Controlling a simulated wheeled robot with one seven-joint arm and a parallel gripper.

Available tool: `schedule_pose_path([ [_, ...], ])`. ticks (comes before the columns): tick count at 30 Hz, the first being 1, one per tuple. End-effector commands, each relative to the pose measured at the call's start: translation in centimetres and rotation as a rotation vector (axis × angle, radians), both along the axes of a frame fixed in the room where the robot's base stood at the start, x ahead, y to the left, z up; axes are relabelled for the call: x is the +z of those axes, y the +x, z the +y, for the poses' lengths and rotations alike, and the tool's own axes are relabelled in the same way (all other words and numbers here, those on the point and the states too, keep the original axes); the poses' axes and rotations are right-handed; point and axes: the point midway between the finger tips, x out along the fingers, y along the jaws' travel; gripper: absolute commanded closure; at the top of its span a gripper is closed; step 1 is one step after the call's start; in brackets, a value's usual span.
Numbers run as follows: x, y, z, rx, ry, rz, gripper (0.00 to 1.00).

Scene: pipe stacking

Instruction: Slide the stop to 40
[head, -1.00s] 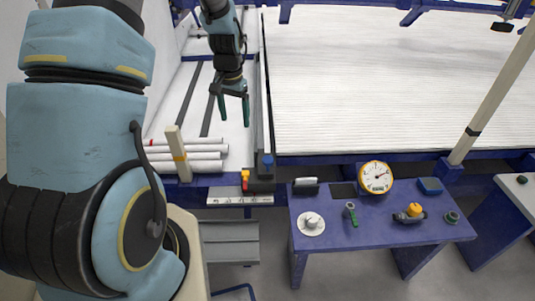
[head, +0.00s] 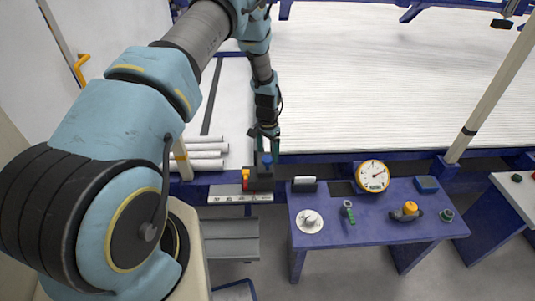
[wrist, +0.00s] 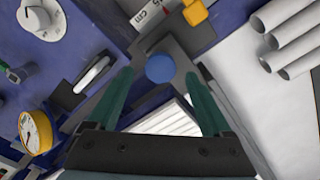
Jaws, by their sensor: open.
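The stop (head: 258,182) is a dark block with a round blue knob (head: 265,158) on top. It sits at the right end of a pale ruler scale (head: 228,195). The knob also shows in the wrist view (wrist: 160,68), and the ruler with "cm" lettering shows at its top (wrist: 152,14). My gripper (head: 267,143) points down just above the stop. Its green fingers (wrist: 160,82) are open and empty, one on each side of the knob in the wrist view; I see no contact. The number at the stop is not readable.
A yellow-orange part (head: 245,177) stands beside the stop over the ruler. White pipes (head: 207,150) lie to the left, near a beige post (head: 182,160). A blue bench (head: 375,235) with a yellow gauge (head: 372,176) and a white dial (head: 309,221) stands to the right.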

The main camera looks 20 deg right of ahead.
Motion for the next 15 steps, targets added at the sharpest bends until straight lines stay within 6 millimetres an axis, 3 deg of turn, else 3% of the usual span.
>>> schedule_pose_path([
  [6, -2.1, 0.0, 0.0, 0.0, 0.001, 0.001, 0.16],
  [15, -2.6, 0.0, 0.0, 0.0, 0.0, -0.001, 0.16],
])
